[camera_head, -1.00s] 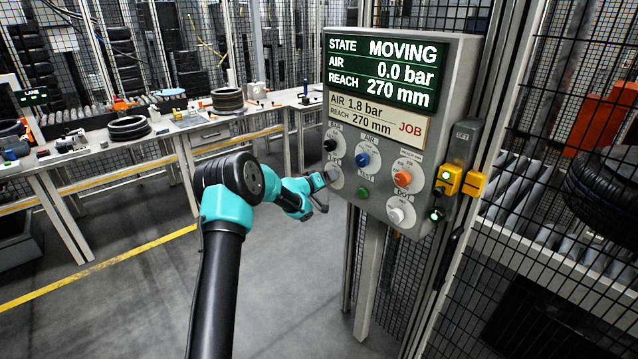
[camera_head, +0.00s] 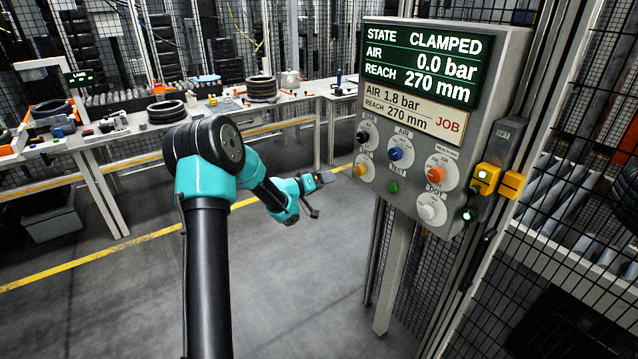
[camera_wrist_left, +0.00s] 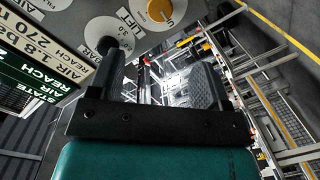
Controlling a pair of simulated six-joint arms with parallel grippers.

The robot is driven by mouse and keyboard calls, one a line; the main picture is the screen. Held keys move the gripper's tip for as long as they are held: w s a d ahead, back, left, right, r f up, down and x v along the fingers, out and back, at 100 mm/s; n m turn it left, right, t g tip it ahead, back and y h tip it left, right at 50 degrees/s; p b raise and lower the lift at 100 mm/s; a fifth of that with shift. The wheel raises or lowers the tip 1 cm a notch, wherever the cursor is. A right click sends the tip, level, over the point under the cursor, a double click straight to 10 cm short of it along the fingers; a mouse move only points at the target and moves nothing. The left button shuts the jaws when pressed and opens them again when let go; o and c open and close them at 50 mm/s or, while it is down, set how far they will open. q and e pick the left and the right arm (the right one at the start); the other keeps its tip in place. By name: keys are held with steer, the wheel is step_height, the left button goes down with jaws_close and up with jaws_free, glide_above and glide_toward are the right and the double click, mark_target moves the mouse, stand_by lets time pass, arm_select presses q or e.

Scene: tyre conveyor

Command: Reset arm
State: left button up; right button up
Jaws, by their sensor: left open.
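My left arm comes up from the bottom of the head view. Its gripper (camera_head: 322,184) is a little left of the control panel (camera_head: 497,55), apart from it and below the yellow knob (camera_head: 360,170). In the left wrist view the two dark fingers of the gripper (camera_wrist_left: 165,85) stand apart with nothing between them. The yellow knob (camera_wrist_left: 160,10) shows there beyond the fingers, beside a LIFT label. The panel's screen (camera_head: 422,62) reads STATE CLAMPED, AIR 0.0 bar, REACH 270 mm. My right gripper is not in view.
The panel also bears black, blue, orange, white and green controls, with a yellow switch (camera_head: 487,177) at its right side. A mesh fence (camera_head: 560,140) stands at right. Benches with tyres (camera_head: 166,111) line the back. The floor (camera_head: 300,290) left of the panel is clear.

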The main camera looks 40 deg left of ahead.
arm_select(q)
steer(key=shift+v, duration=0.8)
steer(key=s+d+f+g+y, duration=0.1)
steer(key=s+d+f+g, duration=0.3)
steer(key=d+f, duration=0.7)
steer(key=s+d+f+g, duration=0.3)
steer(key=s+d+f, duration=0.2)
steer(key=d+f, duration=0.6)
steer(key=s+d+f+m+g, duration=0.2)
steer(key=s+d+f+g, duration=0.2)
steer(key=s, duration=0.6)
steer(key=s+d+f+m+g, duration=0.2)
steer(key=s+d+f+g, duration=0.2)
steer(key=s, duration=0.7)
step_height(320, 180, down, 2)
steer(key=d, duration=0.2)
steer(key=shift+d, duration=0.35)
